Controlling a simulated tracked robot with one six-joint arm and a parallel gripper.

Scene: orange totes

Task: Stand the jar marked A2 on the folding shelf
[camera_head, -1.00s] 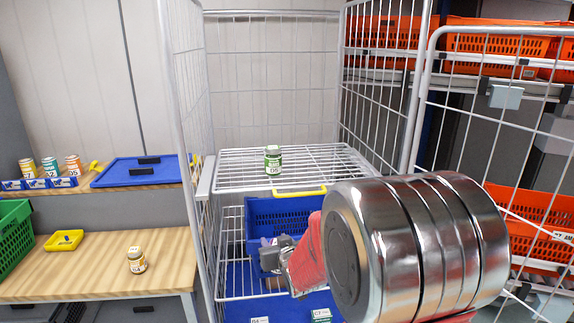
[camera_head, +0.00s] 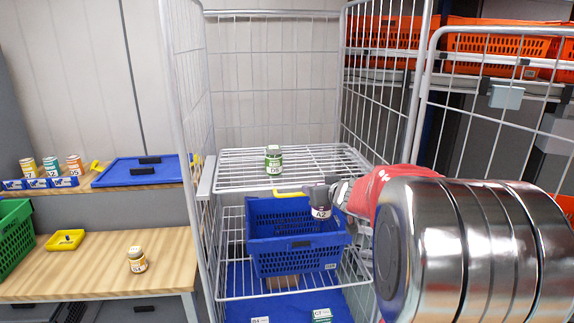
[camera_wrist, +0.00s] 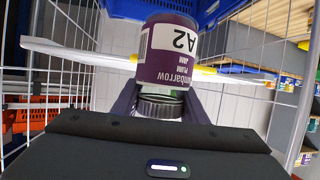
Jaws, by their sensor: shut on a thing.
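The jar marked A2 (camera_head: 321,212) has a dark purple label and is held in my gripper (camera_head: 321,191), in front of the right part of the shelf's front edge. In the wrist view the A2 jar (camera_wrist: 168,52) fills the space between the fingers, and my gripper (camera_wrist: 160,100) is shut around its lid end. The white wire folding shelf (camera_head: 232,182) is in the roll cage. A green jar marked D5 (camera_head: 273,160) stands upright on it.
A blue basket (camera_head: 290,245) with a yellow handle stands on the lower level, below the A2 jar. Wire cage sides (camera_head: 185,120) rise left and right. The shelf has free room around the green jar. A wooden bench (camera_head: 90,265) with another jar (camera_head: 136,260) is left.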

